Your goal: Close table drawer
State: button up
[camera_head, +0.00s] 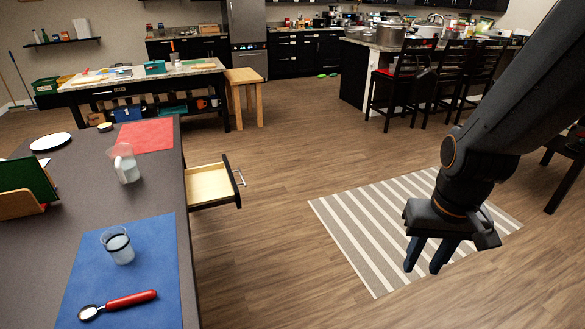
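The table drawer (211,186) stands open, pulled out to the right from the side of the dark table (58,238). Its pale wooden inside looks empty, and a metal bar handle (240,177) is on its dark front. My gripper (425,262) hangs pointing down at the right, well apart from the drawer, above the striped rug. Its two fingers are a little apart with nothing seen between them.
A glass (118,245) and a red-handled spoon (118,304) are on a blue mat on the table. A pitcher (125,163) stands near the red mat. Floor between drawer and striped rug (352,228) is clear. Bar chairs (405,80) stand farther back.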

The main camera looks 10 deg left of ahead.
aim_at(212, 185)
jog(key=z, duration=0.2)
jog(key=i, duration=1.95)
jog(key=u, duration=2.8)
jog(key=k, duration=0.6)
jog(key=z, duration=0.4)
jog(key=i, duration=0.45)
